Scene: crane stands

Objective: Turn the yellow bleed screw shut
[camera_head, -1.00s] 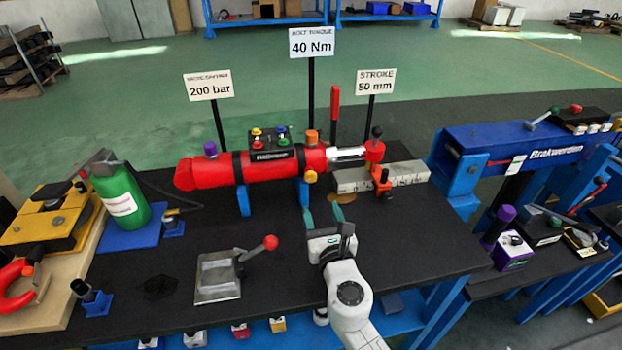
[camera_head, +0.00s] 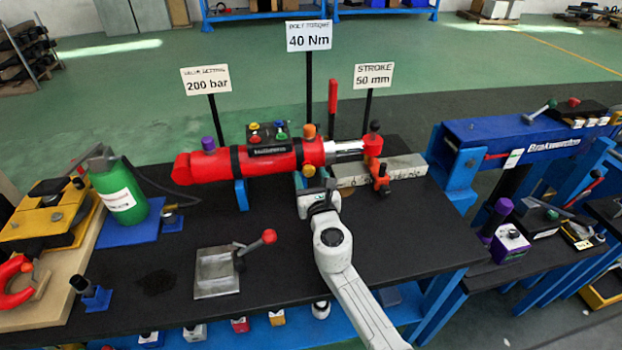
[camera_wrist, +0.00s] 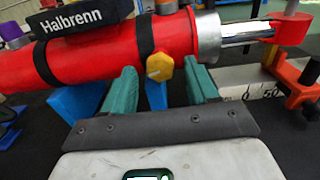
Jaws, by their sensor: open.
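The yellow bleed screw (camera_wrist: 160,66) is a yellow hexagonal knob on the front side of the red cylinder (camera_wrist: 98,58). It also shows in the head view (camera_head: 309,171), just beyond my gripper. My gripper (camera_wrist: 163,78) is open, with its two green fingers reaching toward the cylinder. In the wrist view the screw lies between the fingertips, with a gap on each side. I cannot tell how far the fingertips reach past it. In the head view my gripper (camera_head: 315,190) is in front of the cylinder and its fingers are mostly hidden.
A blue stand (camera_head: 241,194) holds the cylinder. A grey ruled block (camera_head: 405,167) with an orange clamp (camera_head: 381,184) lies to the right. A grey plate with a red-knobbed lever (camera_head: 268,237) stands at front left. The black tabletop between is clear.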

